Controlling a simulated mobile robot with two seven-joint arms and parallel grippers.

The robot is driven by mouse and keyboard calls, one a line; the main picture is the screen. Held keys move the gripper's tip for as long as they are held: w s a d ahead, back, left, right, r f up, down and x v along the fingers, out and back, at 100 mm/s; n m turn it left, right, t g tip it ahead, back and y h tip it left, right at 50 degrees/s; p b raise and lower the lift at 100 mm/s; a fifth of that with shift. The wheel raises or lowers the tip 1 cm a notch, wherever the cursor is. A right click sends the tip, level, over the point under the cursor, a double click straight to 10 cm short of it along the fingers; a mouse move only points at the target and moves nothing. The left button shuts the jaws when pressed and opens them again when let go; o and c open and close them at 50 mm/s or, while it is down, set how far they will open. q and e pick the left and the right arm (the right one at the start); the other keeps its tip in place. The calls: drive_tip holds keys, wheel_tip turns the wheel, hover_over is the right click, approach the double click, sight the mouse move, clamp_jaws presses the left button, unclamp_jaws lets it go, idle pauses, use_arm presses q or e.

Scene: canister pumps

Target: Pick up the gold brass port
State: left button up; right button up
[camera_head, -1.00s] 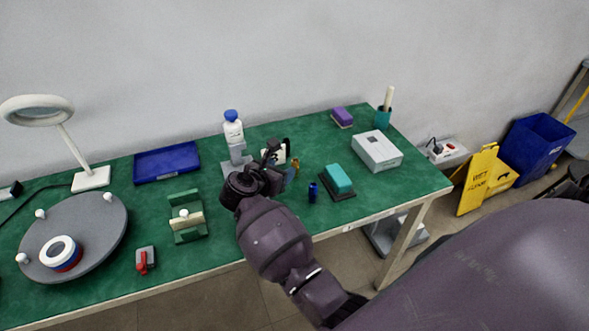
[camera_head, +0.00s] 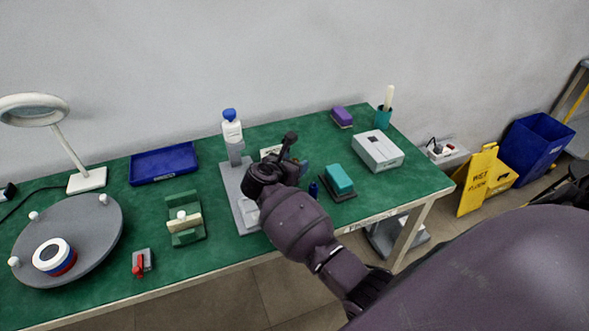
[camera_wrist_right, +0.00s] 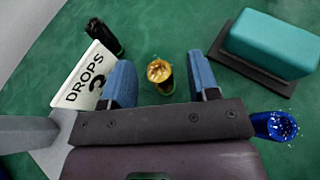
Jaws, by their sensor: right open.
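The gold brass port (camera_wrist_right: 159,71) stands on the green table in the right wrist view, its shiny gold end facing the camera above a dark lower part. My right gripper (camera_wrist_right: 161,66) is open, with one blue finger on each side of the port. Gaps show between the port and both fingers, so nothing is gripped. In the head view my right gripper (camera_head: 294,162) is over the middle of the table and hides the port. My left gripper is in neither view.
A teal block (camera_wrist_right: 270,42) on a dark base and a blue part (camera_wrist_right: 273,125) are at the right. A grey stand (camera_head: 236,190) is beside my arm.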

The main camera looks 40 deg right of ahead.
drive_tip(key=c, duration=1)
drive_tip(key=shift+r, duration=0.15)
